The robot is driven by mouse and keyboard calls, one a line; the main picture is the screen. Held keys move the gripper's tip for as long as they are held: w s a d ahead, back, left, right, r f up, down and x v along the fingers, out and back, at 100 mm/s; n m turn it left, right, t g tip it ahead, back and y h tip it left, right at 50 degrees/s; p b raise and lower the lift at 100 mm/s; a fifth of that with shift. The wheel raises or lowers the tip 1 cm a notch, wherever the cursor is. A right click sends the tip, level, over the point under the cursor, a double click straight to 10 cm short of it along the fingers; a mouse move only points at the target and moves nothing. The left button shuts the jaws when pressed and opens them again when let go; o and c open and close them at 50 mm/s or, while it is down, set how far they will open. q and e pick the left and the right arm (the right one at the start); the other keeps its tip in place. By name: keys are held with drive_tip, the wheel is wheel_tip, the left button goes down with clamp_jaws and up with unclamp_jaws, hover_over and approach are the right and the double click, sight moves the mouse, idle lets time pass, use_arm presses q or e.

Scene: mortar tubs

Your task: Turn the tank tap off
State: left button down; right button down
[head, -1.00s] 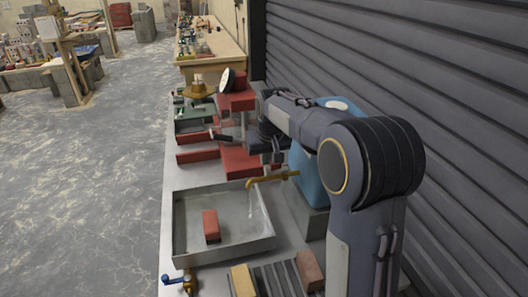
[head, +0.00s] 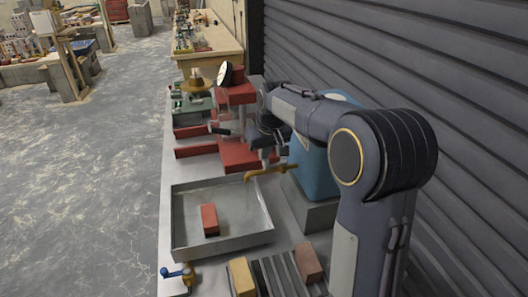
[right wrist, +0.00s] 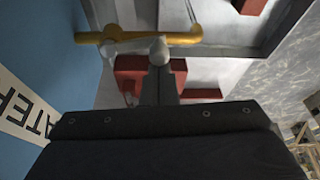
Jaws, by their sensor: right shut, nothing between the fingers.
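The blue tank (head: 316,172) stands on a grey block at the right of the bench. Its brass tap (head: 262,174) points left over the metal tray (head: 222,246). In the right wrist view the brass tap (right wrist: 170,39) runs across the top left, with a pale grey lever (right wrist: 125,46) lying along it. My right gripper (head: 272,156) is shut and empty, just above and behind the tap. In the right wrist view its tip (right wrist: 160,52) is close beside the lever; I cannot tell whether they touch. No water stream shows clearly at the spout. My left gripper is out of view.
A red brick (head: 209,219) lies in the tray. A red press-like stand (head: 237,123) is behind my gripper. A blue-handled valve (head: 178,274) sits at the front left.

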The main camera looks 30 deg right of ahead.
sight(269, 167)
drive_tip(key=shift+s, duration=0.1)
drive_tip(key=s+n+y, duration=0.1)
drive_tip(key=n, duration=0.1)
drive_tip(key=shift+s+n, duration=0.15)
drive_tip(key=shift+n, duration=0.25)
drive_tip(key=n, duration=0.1)
drive_tip(key=s+n+y+b, duration=0.1)
drive_tip(key=n, duration=0.1)
drive_tip(key=shift+s+d+n, duration=0.1)
drive_tip(key=shift+s+n, duration=0.2)
drive_tip(key=shift+s+d, duration=0.25)
drive_tip(key=shift+s, duration=0.45)
drive_tip(key=shift+d, duration=0.1)
drive_tip(key=shift+w+d+p, duration=0.2)
drive_tip(key=shift+w+p, duration=0.15)
drive_tip(key=shift+w, duration=0.45)
